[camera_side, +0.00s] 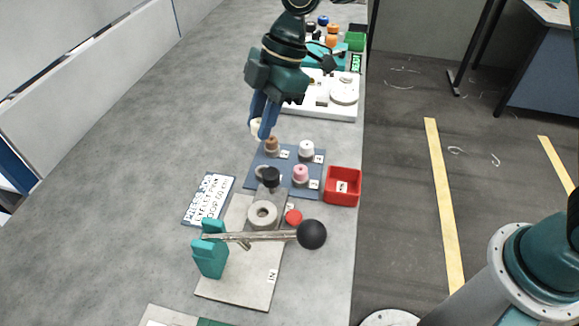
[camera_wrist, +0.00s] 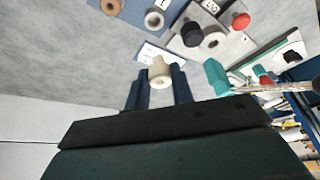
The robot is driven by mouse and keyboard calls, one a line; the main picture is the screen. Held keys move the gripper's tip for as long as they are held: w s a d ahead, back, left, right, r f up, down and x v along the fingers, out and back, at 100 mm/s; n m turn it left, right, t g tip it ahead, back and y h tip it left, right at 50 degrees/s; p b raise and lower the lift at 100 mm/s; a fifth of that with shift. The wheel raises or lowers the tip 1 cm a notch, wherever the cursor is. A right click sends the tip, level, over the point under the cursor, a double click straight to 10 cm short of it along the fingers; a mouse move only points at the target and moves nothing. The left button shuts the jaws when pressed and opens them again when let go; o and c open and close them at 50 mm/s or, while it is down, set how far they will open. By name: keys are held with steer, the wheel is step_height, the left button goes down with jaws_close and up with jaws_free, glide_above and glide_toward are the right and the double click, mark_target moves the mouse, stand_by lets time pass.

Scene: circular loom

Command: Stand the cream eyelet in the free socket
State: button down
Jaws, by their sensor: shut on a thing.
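My gripper (camera_side: 265,126) is shut on the cream eyelet (camera_side: 257,127), held above the table just beyond the far left corner of the blue board (camera_side: 286,164). In the wrist view the cream eyelet (camera_wrist: 160,71) sits between the blue fingertips. The board carries a brown eyelet (camera_side: 272,145), a white eyelet (camera_side: 306,149) and a pink eyelet (camera_side: 301,175). The near left place shows a grey ring socket (camera_side: 262,171), partly hidden by the press. In the wrist view this socket (camera_wrist: 154,19) looks empty, beside the brown eyelet (camera_wrist: 110,5).
A lever press with a black ball knob (camera_side: 311,234) stands in front of the board. A red bin (camera_side: 343,186) is at the right, a sign (camera_side: 208,199) at the left. A white tray (camera_side: 320,105) lies behind. The table's left side is clear.

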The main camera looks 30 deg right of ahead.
steer(key=shift+f, duration=0.1)
glide_above(261, 178)
steer(key=w+d, duration=0.1)
steer(key=d, duration=0.1)
steer(key=shift+a+f, duration=0.15)
steer(key=shift+f, duration=3.2)
steer(key=shift+f, duration=1.4)
steer(key=shift+s+f, duration=0.1)
steer(key=shift+f, duration=0.3)
steer(key=shift+r, duration=0.3)
steer(key=shift+r, duration=0.15)
steer(key=shift+f, duration=0.3)
stand_by(0.8)
steer(key=shift+r, duration=0.25)
stand_by(0.4)
steer(key=shift+f, duration=0.15)
